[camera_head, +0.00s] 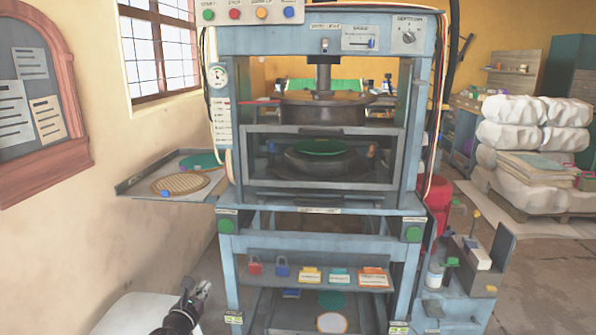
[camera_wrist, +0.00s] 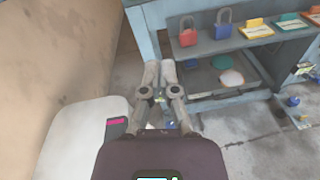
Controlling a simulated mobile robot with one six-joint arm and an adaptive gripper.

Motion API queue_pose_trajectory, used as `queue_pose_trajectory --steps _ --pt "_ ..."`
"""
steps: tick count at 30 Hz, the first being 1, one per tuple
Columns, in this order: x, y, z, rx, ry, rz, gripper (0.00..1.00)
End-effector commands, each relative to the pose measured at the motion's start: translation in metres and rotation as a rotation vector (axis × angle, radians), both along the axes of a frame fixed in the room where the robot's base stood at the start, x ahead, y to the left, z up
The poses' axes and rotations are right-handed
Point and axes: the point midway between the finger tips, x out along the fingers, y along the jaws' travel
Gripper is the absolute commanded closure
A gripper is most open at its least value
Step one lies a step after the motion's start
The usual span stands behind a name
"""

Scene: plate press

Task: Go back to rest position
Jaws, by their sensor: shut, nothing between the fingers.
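My gripper (camera_head: 198,290) is low at the front left of the blue plate press (camera_head: 323,211), in front of its left leg. In the wrist view the two fingers of my gripper (camera_wrist: 159,66) come together at the tips with nothing between them. The tips point toward the press's lower frame and do not appear to hold anything. The press stands upright, with a green disc (camera_head: 320,147) on the round dark base inside its framed opening. My arm shows only in part at the bottom of the head view.
A side tray (camera_head: 135,187) on the press holds a woven disc (camera_head: 180,183) and a green one. A shelf (camera_wrist: 215,46) below carries padlocks and coloured tags. A white surface (camera_wrist: 75,135) lies left of my gripper. Wrapped sacks (camera_head: 530,136) stand on a pallet at right.

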Motion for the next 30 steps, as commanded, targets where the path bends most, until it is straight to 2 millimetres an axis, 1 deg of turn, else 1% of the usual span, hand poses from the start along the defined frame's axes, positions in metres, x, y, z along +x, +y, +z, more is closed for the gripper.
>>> queue_pose_trajectory --steps 1,5,8,11,13,15,17,18,24,30 --pt "0.003 -0.009 -0.002 0.025 0.009 -0.019 1.00" --pt "0.011 -0.032 -0.011 0.110 0.039 -0.075 1.00" --pt "0.017 -0.055 -0.020 0.192 0.065 -0.132 1.00" --pt "0.024 -0.085 -0.031 0.302 0.096 -0.211 1.00" --pt "0.028 -0.109 -0.041 0.394 0.118 -0.280 1.00" --pt "0.031 -0.132 -0.051 0.488 0.138 -0.352 1.00" --pt "0.032 -0.152 -0.060 0.568 0.152 -0.414 1.00" --pt "0.032 -0.164 -0.065 0.620 0.161 -0.458 1.00" --pt "0.028 -0.223 -0.092 0.876 0.186 -0.681 1.00" --pt "0.016 -0.275 -0.117 1.121 0.189 -0.917 1.00"
